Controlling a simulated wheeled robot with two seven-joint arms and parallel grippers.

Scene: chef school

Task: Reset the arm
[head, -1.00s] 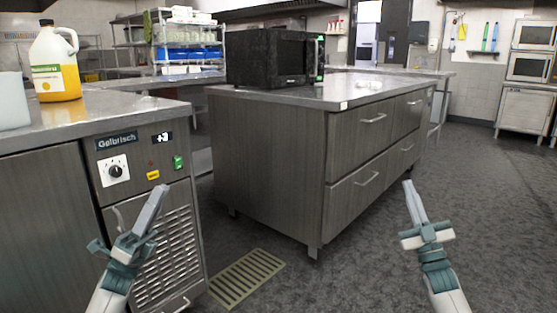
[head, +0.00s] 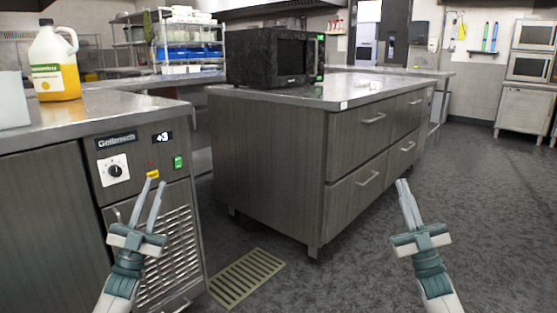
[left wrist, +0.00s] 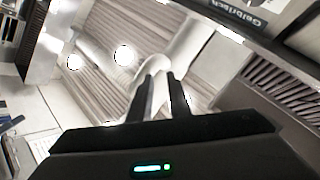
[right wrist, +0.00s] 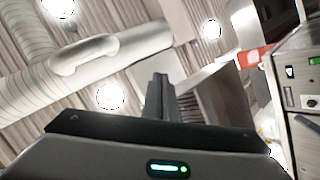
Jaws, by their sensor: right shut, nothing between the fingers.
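My left gripper (head: 154,180) is in front of the grey refrigerated cabinet in the head view, pointing up, with its two fingers apart and nothing between them. In the left wrist view the left fingers (left wrist: 161,78) also show a gap. In the right wrist view the right fingers (right wrist: 160,78) are closed against each other.
A cabinet counter (head: 150,112) at the left holds a jug of yellow liquid (head: 56,65). A drawer island (head: 270,165) with a black microwave (head: 272,57) stands in the middle. A floor grate (head: 246,277) lies between them. The floor at the right (head: 490,210) is clear.

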